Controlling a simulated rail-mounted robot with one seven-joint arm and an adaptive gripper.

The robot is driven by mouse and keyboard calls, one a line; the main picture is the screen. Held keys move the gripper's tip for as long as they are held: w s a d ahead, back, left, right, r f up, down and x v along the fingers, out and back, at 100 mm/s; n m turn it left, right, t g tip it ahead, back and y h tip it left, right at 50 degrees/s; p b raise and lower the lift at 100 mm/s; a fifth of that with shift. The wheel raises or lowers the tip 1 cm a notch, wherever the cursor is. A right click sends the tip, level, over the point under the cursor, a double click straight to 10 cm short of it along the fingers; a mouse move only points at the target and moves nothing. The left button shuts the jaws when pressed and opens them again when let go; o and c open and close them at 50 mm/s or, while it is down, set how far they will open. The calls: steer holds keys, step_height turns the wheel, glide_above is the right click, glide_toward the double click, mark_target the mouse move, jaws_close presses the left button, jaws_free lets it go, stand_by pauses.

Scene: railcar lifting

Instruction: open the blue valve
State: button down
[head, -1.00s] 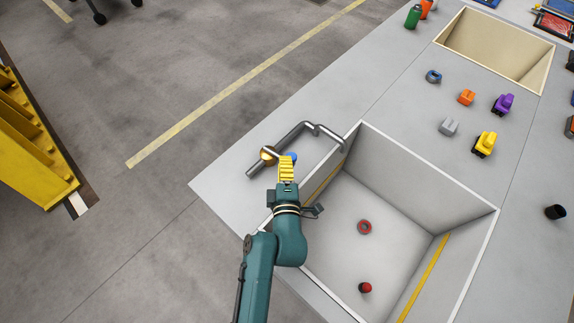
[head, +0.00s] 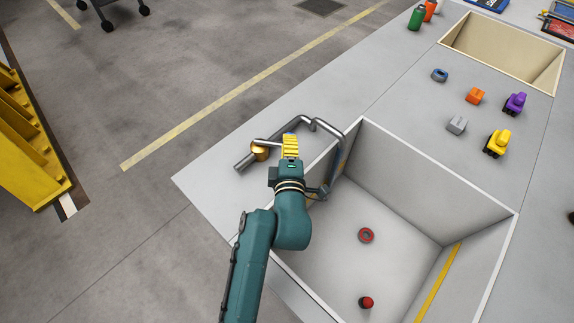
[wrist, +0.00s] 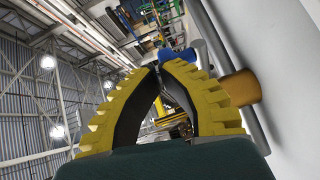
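The valve's brass body (head: 260,150) sits on the grey pipe (head: 292,124) at the end of the counter. A thin metal lever (head: 267,141) runs from it to my gripper (head: 290,137). The blue handle is hidden in the head view. In the wrist view the blue handle (wrist: 178,54) shows just beyond the fingertips, and the brass body (wrist: 240,88) is to their right. My gripper (wrist: 159,65) has its yellow fingers together at the tips, with nothing seen between them. I cannot tell whether they touch the handle.
A deep grey sink (head: 395,195) lies right of my gripper, holding a red ring (head: 366,235) and a red-and-black piece (head: 366,302). The pipe bends over the sink's left edge. Small toys, including a yellow one (head: 498,143), stand on the counter beyond. The counter left of the valve is bare.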

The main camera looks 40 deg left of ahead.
steer(key=shift+w+a+f+b, duration=0.1)
steer(key=shift+w+a+b, duration=0.15)
steer(key=shift+w+b, duration=0.35)
steer(key=shift+w+a+f+b, duration=0.1)
steer(key=shift+w+a+b, duration=0.1)
steer(key=shift+w+b, duration=0.35)
steer(key=shift+n+g+y, duration=0.7)
steer(key=w+a+b, duration=0.2)
steer(key=b, duration=0.1)
steer(key=w+b, duration=0.1)
steer(key=b, duration=0.1)
steer(key=shift+a+r, duration=0.25)
steer(key=shift+a, duration=0.15)
